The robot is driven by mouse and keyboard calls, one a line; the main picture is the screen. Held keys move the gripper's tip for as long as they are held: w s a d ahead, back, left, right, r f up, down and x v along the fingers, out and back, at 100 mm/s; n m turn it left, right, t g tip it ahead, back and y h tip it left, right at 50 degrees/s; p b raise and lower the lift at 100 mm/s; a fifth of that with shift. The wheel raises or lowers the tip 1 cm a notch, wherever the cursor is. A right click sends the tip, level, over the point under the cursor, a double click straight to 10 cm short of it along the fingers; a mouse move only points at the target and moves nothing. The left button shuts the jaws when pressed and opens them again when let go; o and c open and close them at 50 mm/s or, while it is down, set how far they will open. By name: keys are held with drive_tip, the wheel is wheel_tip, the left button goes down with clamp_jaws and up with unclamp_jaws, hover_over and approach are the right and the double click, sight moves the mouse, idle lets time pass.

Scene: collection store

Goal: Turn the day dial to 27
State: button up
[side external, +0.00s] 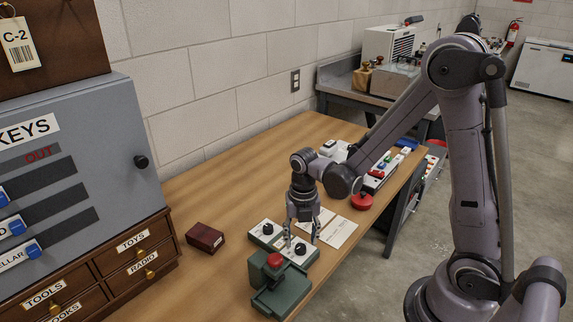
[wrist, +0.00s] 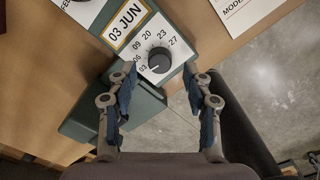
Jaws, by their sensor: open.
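The day dial is a black round knob (wrist: 159,60) on a white plate with numbers 03 to 27 around it. It also shows in the side external view (side external: 300,249) on the green stamp device. A yellow-framed label (wrist: 126,20) beside it reads 03 JUN. The knob's pointer direction is too small to tell. My gripper (wrist: 160,75) is open, one finger on each side of the knob, and holds nothing. In the side external view my gripper (side external: 302,238) points down just over the dial plate. Whether the fingers touch the knob cannot be told.
A second knob (side external: 267,229) sits on the same device, behind the day dial. A red-topped handle (side external: 274,260) stands in front. A dark red box (side external: 205,237) lies to the left. White cards (side external: 336,231) lie to the right. The table's edge is close.

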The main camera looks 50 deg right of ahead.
sight(301, 249)
drive_tip(key=shift+f, duration=1.3)
clamp_jaws()
